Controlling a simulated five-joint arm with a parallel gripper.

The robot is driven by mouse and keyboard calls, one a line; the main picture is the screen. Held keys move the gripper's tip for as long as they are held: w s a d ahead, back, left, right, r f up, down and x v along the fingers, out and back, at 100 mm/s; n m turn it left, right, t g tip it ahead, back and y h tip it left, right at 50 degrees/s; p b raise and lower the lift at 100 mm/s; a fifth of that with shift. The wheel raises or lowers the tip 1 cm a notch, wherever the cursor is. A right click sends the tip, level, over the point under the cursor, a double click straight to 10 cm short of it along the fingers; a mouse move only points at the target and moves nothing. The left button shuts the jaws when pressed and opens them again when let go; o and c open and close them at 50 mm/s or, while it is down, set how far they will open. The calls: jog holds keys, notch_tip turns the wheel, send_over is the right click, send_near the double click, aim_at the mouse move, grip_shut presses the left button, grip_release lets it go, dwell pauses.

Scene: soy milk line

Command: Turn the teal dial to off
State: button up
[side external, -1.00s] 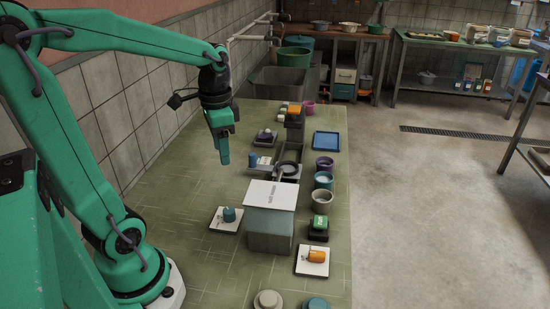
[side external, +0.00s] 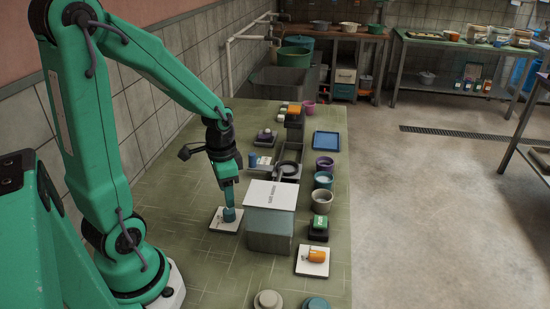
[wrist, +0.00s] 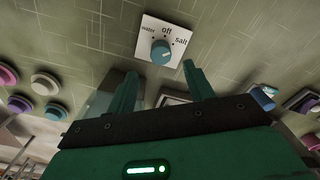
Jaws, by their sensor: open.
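The teal dial (side external: 229,215) stands on a white square plate (side external: 218,228) on the green tiled worktop, left of the grey box. In the wrist view the dial (wrist: 161,53) shows at top centre. Its plate (wrist: 180,24) is marked water, off and salt. A small pale mark on the dial seems to lie toward the salt side. My gripper (side external: 229,203) points down just above the dial, its fingers partly covering it from the side. In the wrist view my gripper (wrist: 161,72) is open and empty, its two fingers apart with the dial beyond their tips.
The grey box (side external: 270,229) with a white labelled top stands close on the right. Bare worktop lies left of and in front of the plate.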

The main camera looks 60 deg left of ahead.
aim_at(228, 211)
jog(key=shift+f, duration=3.55)
jog(key=shift+c, duration=0.4)
jog(key=c, duration=0.9)
